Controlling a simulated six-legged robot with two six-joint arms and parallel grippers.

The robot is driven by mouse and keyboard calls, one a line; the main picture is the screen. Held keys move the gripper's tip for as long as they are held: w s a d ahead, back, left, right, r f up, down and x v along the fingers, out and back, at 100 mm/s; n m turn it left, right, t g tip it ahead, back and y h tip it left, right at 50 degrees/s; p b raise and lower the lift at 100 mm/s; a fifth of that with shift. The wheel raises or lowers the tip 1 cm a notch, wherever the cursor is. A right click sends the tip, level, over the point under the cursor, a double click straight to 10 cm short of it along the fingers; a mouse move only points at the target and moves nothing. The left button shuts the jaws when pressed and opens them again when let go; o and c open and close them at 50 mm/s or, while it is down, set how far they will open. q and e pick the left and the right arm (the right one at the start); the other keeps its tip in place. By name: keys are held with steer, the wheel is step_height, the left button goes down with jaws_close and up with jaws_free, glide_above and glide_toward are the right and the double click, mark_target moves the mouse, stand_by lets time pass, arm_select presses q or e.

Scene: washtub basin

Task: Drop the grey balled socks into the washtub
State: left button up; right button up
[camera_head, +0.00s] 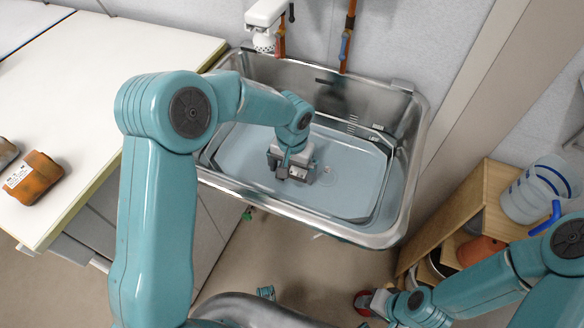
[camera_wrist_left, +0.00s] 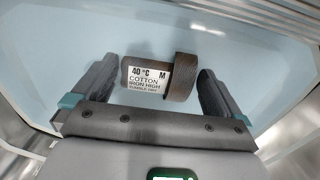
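The washtub (camera_head: 365,237) is a steel basin with a pale blue inside, in the middle of the head view. My left gripper (camera_head: 290,176) reaches down inside it, pointing at its floor. In the left wrist view the left gripper's fingers (camera_wrist_left: 160,85) are apart. Between their tips is a dark grey-brown rolled bundle (camera_wrist_left: 180,78) with a white care label, seemingly the balled socks. Narrow gaps seem to show beside it; whether it rests on the floor is unclear. The bundle is hidden in the head view. My right gripper (camera_head: 374,302) is low at the lower right, its fingers unclear.
A white counter (camera_head: 100,80) stands left of the washtub, with an orange-brown labelled bundle (camera_head: 33,178) on it. A tap (camera_head: 264,22) and copper pipes are behind the tub. A wooden shelf (camera_head: 460,215) with a clear blue-banded container (camera_head: 540,190) stands at the right.

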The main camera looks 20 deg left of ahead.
mark_target(292, 174)
arm_select(q)
steer(key=shift+r+p, duration=0.35)
steer(key=shift+r, duration=0.05)
step_height(292, 174, up, 12)
steer(key=p, duration=0.2)
steer(key=shift+r, duration=0.25)
steer(key=shift+s+d, duration=0.1)
